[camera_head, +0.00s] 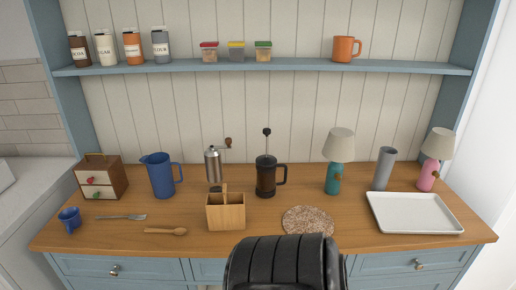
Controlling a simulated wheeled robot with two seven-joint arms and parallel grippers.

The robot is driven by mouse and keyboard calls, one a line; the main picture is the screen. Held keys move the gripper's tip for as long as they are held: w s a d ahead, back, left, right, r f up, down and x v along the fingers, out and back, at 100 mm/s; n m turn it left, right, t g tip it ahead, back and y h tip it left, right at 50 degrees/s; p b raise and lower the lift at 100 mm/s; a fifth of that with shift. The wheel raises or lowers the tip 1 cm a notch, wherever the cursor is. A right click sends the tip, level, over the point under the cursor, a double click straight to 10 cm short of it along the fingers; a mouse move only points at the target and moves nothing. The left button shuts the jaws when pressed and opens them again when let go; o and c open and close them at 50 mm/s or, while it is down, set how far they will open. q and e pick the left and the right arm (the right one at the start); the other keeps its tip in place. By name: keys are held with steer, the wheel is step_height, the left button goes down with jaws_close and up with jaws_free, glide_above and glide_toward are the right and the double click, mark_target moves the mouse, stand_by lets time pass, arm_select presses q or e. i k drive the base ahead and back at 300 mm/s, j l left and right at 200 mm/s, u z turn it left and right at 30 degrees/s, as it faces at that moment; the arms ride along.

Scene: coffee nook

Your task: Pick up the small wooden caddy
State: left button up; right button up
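The small wooden caddy (226,216) stands upright near the front middle of the wooden counter. It is light wood, with open compartments at the top and a handle piece rising from its middle. What lies inside it cannot be made out. It touches no gripper. Neither my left gripper nor my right gripper shows in the head view.
Behind the caddy stand a metal grinder (213,165) and a black French press (266,177). A wooden spoon (166,231) lies left of it, a round cork mat (308,220) right. A white tray (414,228) is at far right, a blue pitcher (161,177) at left.

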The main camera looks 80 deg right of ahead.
mark_target(225, 211)
steer(key=z, duration=2.25)
